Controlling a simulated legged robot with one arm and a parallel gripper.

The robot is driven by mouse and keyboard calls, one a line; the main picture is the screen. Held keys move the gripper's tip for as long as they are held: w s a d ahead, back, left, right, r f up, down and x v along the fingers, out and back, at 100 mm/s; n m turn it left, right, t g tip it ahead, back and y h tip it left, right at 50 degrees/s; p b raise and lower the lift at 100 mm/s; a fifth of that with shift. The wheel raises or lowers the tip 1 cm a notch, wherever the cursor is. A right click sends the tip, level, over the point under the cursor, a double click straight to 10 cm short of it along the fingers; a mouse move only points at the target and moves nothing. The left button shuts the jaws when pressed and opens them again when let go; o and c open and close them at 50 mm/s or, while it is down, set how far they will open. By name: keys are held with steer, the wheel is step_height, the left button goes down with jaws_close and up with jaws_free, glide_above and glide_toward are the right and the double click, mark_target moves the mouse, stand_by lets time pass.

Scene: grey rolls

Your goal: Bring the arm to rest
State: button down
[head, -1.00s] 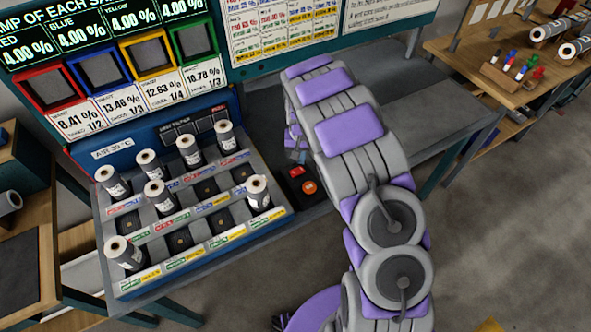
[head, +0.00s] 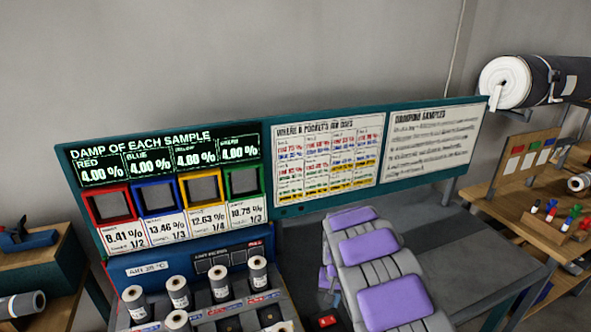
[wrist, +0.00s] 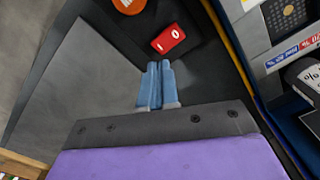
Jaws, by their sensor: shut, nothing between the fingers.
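My arm (head: 372,262), grey with purple panels, rises in front of the bench in the head view and bends over toward the bench top. The fingers point toward a red rocker switch (wrist: 168,39) and an orange button (wrist: 129,4) on a dark panel. The fingers look apart from the switch. The red switch also shows at the bottom of the head view (head: 327,321).
A rack of grey rolls (head: 222,281) stands left of my arm. Behind are a damp display (head: 165,155), coloured frames and printed boards (head: 430,145). Bare grey bench (head: 470,255) lies right of the arm. A wooden table (head: 513,200) with pegs stands further right.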

steer(key=s+d+r, duration=0.2)
steer(key=s+r, duration=1.4)
steer(key=s+a+r+n+g, duration=0.1)
steer(key=s+r, duration=0.1)
steer(key=s, duration=1.1)
steer(key=s+a+r+n, duration=0.1)
steer(key=s+r, duration=0.2)
steer(key=s, duration=1)
steer(key=shift+r+g, duration=0.25)
steer(key=shift+g, duration=0.15)
steer(key=shift+w, duration=0.1)
